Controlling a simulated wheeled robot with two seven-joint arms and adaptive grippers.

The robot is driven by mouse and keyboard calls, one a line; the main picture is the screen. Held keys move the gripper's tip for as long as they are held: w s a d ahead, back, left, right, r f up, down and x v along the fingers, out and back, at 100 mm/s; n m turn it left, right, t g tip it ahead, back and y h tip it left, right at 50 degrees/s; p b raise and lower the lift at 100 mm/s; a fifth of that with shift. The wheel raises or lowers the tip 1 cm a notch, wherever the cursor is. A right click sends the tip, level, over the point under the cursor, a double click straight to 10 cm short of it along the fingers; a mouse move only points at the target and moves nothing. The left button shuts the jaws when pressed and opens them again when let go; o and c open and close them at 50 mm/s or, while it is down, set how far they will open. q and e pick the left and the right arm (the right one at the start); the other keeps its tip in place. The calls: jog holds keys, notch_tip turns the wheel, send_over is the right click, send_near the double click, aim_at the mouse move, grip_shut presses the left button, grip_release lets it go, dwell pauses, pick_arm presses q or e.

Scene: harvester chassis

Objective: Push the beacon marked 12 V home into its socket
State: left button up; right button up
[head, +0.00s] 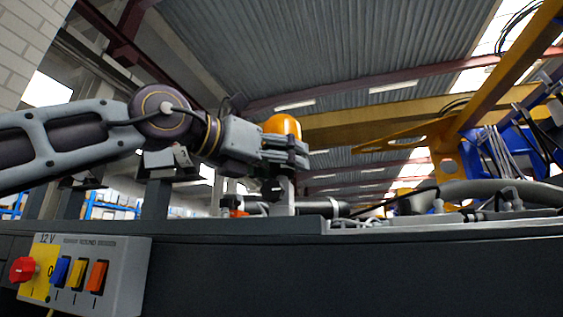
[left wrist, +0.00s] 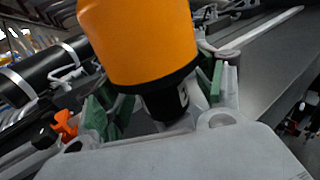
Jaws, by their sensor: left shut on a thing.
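An orange beacon (head: 283,126) with a black base sits in my left gripper (head: 287,160), above the dark chassis edge. In the left wrist view the orange dome (left wrist: 140,40) and black base (left wrist: 168,100) stand between the green finger pads of my left gripper (left wrist: 163,105). A small pale mark shows on the base, too small to read. A light grey post (head: 283,204) stands directly below the gripper in the head view. Whether the beacon's lower end touches it cannot be told. The socket opening is hidden. My right gripper is not in view.
A grey switch box (head: 120,275) marked 12 V, with a red knob (head: 23,270) and blue, yellow and orange switches, is on the chassis front at lower left. Hoses and pipes (head: 480,192) lie on the chassis at right. A yellow crane arm (head: 510,65) is behind.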

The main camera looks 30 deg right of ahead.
pick_arm(q)
jog(key=shift+f+b, duration=0.3)
jog(key=shift+b, duration=0.05)
jog(key=o, duration=1.5)
jog(key=shift+c, duration=0.2)
jog(key=shift+f, duration=0.15)
jog(key=s+a, duration=0.2)
jog(key=a, duration=0.9)
jog(key=shift+s+a, duration=0.15)
jog(key=shift+a, duration=0.25)
dwell(0.4)
